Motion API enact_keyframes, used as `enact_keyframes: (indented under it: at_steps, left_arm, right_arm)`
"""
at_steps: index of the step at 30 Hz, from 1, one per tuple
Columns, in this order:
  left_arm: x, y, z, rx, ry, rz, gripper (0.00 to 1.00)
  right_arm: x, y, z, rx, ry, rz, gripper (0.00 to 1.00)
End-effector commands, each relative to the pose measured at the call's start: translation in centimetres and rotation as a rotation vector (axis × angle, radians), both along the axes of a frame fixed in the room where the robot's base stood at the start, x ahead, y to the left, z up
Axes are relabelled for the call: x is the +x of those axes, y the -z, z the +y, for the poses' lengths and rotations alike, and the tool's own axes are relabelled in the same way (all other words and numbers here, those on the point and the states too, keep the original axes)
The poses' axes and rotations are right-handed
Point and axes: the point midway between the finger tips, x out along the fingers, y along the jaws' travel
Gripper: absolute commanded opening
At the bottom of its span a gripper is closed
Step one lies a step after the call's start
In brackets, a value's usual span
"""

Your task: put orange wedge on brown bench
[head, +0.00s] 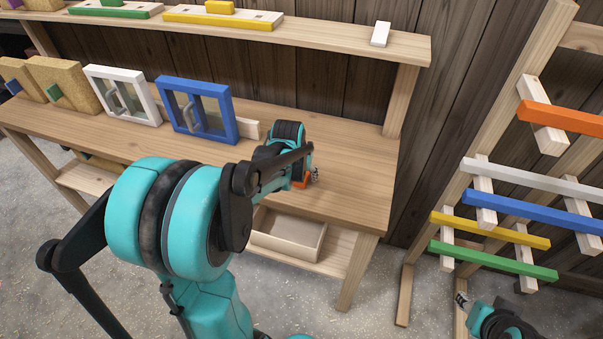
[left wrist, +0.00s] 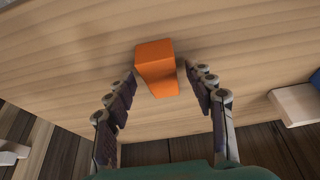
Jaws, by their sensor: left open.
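The orange wedge (left wrist: 156,62) rests on the wooden top of the brown bench (left wrist: 70,50) in the left wrist view. In the head view only a small orange part (head: 301,183) shows beside my left gripper (head: 312,176); the rest is hidden by my arm. The bench top (head: 350,190) is near its right end there. My left gripper (left wrist: 161,76) is open, with one finger on each side of the wedge's near end and gaps visible. My right gripper (head: 463,301) is low at the right, away from the bench; its jaws are too small to read.
A blue framed window block (head: 233,112) and a white one (head: 125,75) stand at the back of the bench. A shelf (head: 330,38) runs above. An open box (head: 290,240) sits below the top. A rack with coloured bars (head: 520,210) stands at right.

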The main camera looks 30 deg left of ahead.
Motion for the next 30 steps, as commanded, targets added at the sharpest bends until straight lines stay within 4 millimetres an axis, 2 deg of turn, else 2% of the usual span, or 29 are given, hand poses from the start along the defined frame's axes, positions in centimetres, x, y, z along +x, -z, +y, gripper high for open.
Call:
enact_keyframes:
  at_steps: [6, 12, 20, 23, 30]
  left_arm:
    - [-1.8, -4.7, -0.4, 0.000, -0.001, 0.000, 0.54]
    - [-3.3, -8.4, -0.8, 0.000, -0.001, 0.000, 0.54]
    - [-4.5, -10.7, -1.6, 0.002, 0.007, -0.005, 0.54]
    - [-5.8, -11.4, -3.8, 0.010, 0.033, -0.028, 0.54]
    - [-12.0, -12.3, -11.7, 0.028, 0.147, -0.133, 0.54]
  right_arm:
    - [0.0, -2.3, 0.0, 0.000, 0.000, 0.000, 0.40]
    - [0.0, -3.9, 0.0, 0.000, 0.000, 0.000, 0.40]
    - [0.0, -4.6, 0.0, 0.000, 0.000, 0.000, 0.40]
    - [0.0, -4.6, 0.0, 0.000, 0.000, 0.000, 0.40]
    - [0.0, -4.5, 0.0, 0.000, 0.000, 0.000, 0.40]
